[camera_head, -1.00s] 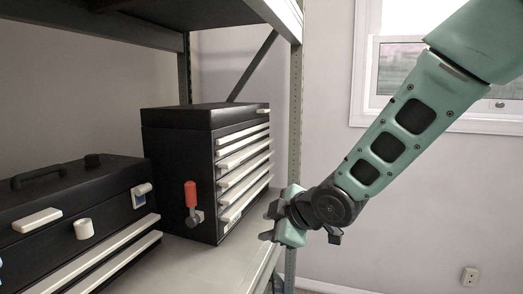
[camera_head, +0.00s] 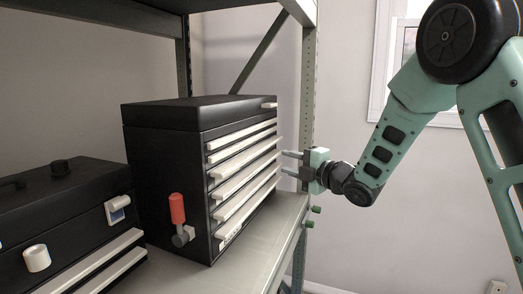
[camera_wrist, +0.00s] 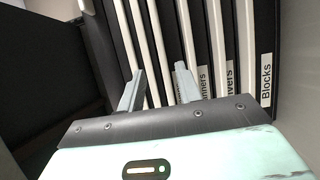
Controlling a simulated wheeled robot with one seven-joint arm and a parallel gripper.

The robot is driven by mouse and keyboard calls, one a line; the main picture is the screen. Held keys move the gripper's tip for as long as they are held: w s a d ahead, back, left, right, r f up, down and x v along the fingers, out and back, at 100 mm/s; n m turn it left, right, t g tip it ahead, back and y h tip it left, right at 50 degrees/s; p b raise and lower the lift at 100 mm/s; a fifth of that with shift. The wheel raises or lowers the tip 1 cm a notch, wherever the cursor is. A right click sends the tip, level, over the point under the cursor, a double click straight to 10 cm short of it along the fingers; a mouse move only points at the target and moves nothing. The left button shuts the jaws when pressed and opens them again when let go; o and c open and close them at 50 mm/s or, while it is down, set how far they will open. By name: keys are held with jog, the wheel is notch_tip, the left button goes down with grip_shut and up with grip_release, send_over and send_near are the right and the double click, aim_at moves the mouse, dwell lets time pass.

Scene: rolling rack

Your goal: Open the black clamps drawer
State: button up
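A black tool chest (camera_head: 160,165) stands on the shelf with several black drawers, each with a long white handle. In the wrist view the drawer fronts run as upright stripes, and labels ending "nners", "vers" and reading "Blocks" (camera_wrist: 266,80) show. I cannot read a clamps label; my gripper covers part of the fronts. My gripper (camera_head: 285,164) is open and empty at the right of the chest, fingers pointing left toward the middle handles. In the wrist view the fingertips (camera_wrist: 159,72) spread around the line of one white handle (camera_wrist: 157,45). I cannot tell contact. All drawers look shut.
A red-handled lever (camera_head: 177,208) sticks out from the chest's side. A second black toolbox (camera_head: 60,215) stands at the left. The grey shelf (camera_head: 262,240) is bare in front of the chest. A rack post (camera_head: 308,105) rises close behind my gripper.

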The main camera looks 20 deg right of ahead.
aim_at(259, 154)
jog(key=p+x, duration=0.3)
jog(key=x, duration=0.7)
jog(key=shift+r+p, duration=0.1)
jog(key=shift+p, duration=0.3)
jog(key=shift+x, duration=0.8)
grip_shut()
